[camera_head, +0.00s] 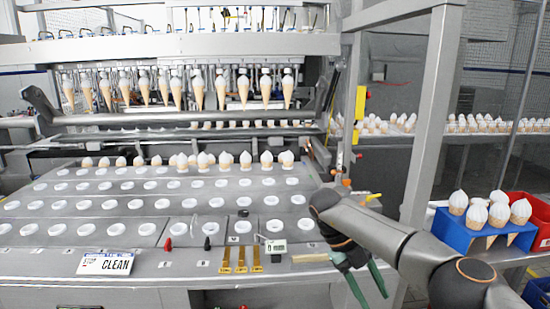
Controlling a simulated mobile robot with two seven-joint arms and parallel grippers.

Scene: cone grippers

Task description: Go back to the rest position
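My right arm comes in from the right, and its gripper (374,299) hangs over the front edge of the machine at the lower middle right. Its two dark green fingers point down and stand apart, with nothing seen between them. My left gripper is not in view. White-topped cones (267,160) stand in the back row of the machine's plate. More cones (243,90) hang point down in a row above it.
The machine's plate (130,230) has rows of mostly empty round holes. A "CLEAN" sign (106,263) and yellow clips (241,268) lie along its front. A blue holder (455,233) with several cones and a red bin (538,215) stand at the right. A grey post (432,120) rises behind my arm.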

